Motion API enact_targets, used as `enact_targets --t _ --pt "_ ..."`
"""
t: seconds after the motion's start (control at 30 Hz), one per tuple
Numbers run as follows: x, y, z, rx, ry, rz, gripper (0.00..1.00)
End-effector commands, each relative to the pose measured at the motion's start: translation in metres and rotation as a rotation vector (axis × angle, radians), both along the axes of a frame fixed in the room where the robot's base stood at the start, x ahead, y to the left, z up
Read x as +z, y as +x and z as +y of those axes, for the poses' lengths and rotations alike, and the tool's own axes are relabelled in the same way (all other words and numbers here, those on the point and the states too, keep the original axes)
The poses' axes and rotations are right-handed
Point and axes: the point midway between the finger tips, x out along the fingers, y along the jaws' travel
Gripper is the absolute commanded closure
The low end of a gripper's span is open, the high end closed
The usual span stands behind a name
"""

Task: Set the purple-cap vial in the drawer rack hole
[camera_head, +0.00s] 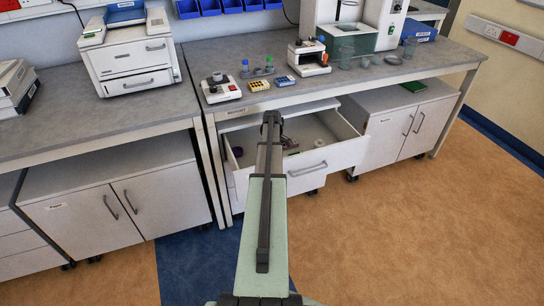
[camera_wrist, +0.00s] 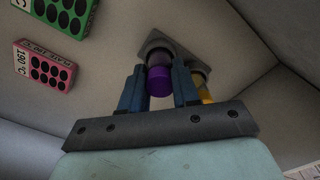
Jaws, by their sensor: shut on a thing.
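In the wrist view the purple-cap vial (camera_wrist: 158,82) is between the two blue fingers of my gripper (camera_wrist: 159,88), which is shut on it. The cap faces the camera. A small grey rack (camera_wrist: 190,60) lies just beyond it, on the floor of the open drawer (camera_head: 320,166). The vial lines up with a round opening in the rack; I cannot tell how deep it sits. A yellow vial (camera_wrist: 203,88) shows beside it, partly behind the right finger. In the head view my gripper (camera_head: 271,118) is over the drawer, and my arm hides the vial and rack.
A green block (camera_wrist: 66,14) and a pink block (camera_wrist: 45,66), both with dark holes, lie at the wrist view's left. The drawer walls stand close around. Instruments stand on the bench (camera_head: 240,101) above.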

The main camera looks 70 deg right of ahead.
Motion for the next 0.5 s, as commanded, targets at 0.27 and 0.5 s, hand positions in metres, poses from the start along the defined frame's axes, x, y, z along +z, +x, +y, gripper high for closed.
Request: enact_targets --t 0.27,0.5 --pt "0.0001 0.0 0.0 0.0 0.0 0.0 0.69" --pt "0.0 0.0 0.0 0.0 0.0 0.0 0.46"
